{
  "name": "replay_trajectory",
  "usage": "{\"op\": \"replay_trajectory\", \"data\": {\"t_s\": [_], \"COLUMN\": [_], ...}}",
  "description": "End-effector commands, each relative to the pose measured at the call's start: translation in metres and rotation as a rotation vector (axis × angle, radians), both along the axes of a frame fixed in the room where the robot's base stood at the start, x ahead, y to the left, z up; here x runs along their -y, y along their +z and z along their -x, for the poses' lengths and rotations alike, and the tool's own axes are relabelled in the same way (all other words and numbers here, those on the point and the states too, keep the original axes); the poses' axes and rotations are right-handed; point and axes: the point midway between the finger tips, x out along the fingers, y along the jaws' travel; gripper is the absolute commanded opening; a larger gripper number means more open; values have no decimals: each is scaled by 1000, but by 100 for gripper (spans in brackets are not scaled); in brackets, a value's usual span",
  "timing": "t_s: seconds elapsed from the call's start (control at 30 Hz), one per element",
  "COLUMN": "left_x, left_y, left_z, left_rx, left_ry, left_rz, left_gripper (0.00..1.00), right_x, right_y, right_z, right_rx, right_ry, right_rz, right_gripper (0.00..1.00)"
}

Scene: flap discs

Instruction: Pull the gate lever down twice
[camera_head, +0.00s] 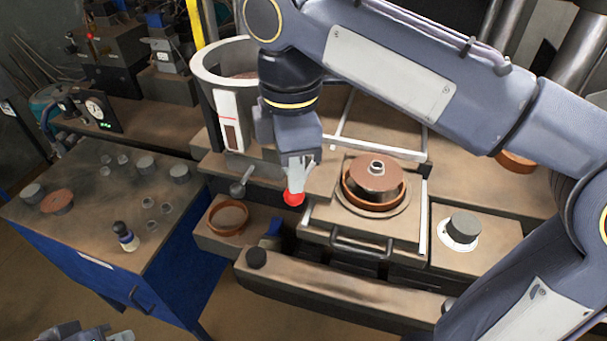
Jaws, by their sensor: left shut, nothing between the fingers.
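The gate lever shows as a red ball knob (293,198) at the front of the machine, left of the round fixture. Its shaft is hidden or too small to make out. My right gripper (298,178) comes down from above, and its fingertips are at the top of the red knob. I cannot tell whether the fingers grip the knob or only touch it. My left gripper (68,331) shows only in part at the bottom left edge, shut and empty, far from the lever.
A round hopper (197,90) stands behind the lever. A brown disc (376,175) sits in the fixture to the right. A blue cabinet (100,205) with small parts stands left.

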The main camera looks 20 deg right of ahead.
Motion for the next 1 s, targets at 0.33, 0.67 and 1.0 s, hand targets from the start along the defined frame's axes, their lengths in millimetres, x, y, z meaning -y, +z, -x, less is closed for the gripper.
{"op": "replay_trajectory", "data": {"t_s": [0.33, 0.67, 1.0], "left_x": [0, 0, 0], "left_y": [-17, -31, -45], "left_z": [0, 0, 0], "left_rx": [0, 0, 0], "left_ry": [0, 0, 0], "left_rz": [0, 0, 0], "left_gripper": [0, 0, 0], "right_x": [0, 1, 1], "right_y": [-24, -44, -65], "right_z": [0, 0, -1], "right_rx": [0, 1, 2], "right_ry": [-1, -2, -2], "right_rz": [0, 1, 0], "right_gripper": [22, 22, 22]}}
